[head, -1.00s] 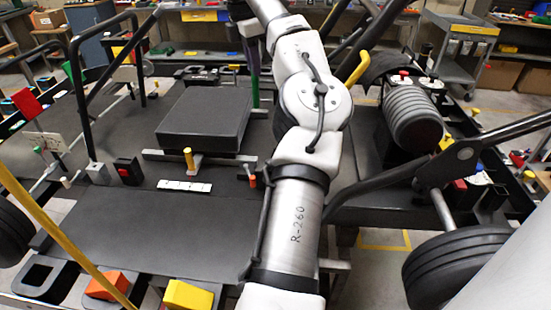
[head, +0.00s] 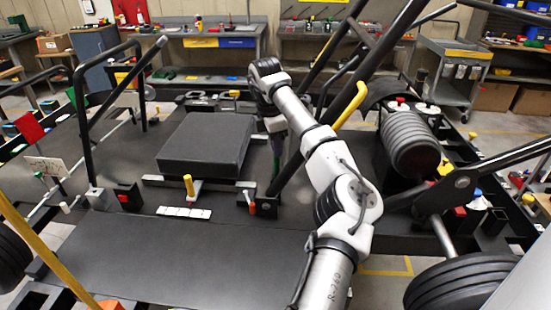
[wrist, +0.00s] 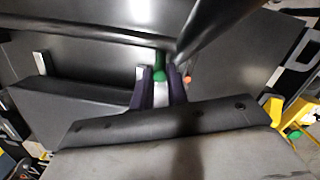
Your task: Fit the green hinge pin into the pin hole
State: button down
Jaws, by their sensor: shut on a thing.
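The green hinge pin (wrist: 160,66) shows between the dark purple fingers of my gripper (wrist: 161,80) in the wrist view. The fingers are shut on it, and its green end points away from the wrist, toward a dark tube and the dark kart floor. In the head view my gripper (head: 277,145) points down beside the right side of the dark seat block, behind a black bar. I cannot make out the pin hole in either view, nor whether the pin touches anything.
A dark seat block (head: 205,143) stands left of my gripper. A black diagonal bar (head: 300,160) with a yellow handle (head: 350,105) crosses close by. A ribbed black cylinder (head: 412,145) stands to the right. The front floor panel (head: 150,255) is clear.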

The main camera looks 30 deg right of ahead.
aim_at(275, 158)
jog(key=shift+f, duration=2.2)
jog(key=shift+f, duration=0.2)
jog(key=c, duration=1.7)
grip_release()
jog(key=shift+r, duration=0.15)
jog(key=r+b, duration=0.1)
jog(key=r, duration=0.3)
jog(key=a+r+b, duration=0.1)
jog(key=r, duration=0.3)
jog(key=r+b, duration=0.1)
jog(key=r, duration=0.3)
jog(key=shift+w+a, duration=0.2)
jog(key=shift+a, duration=0.05)
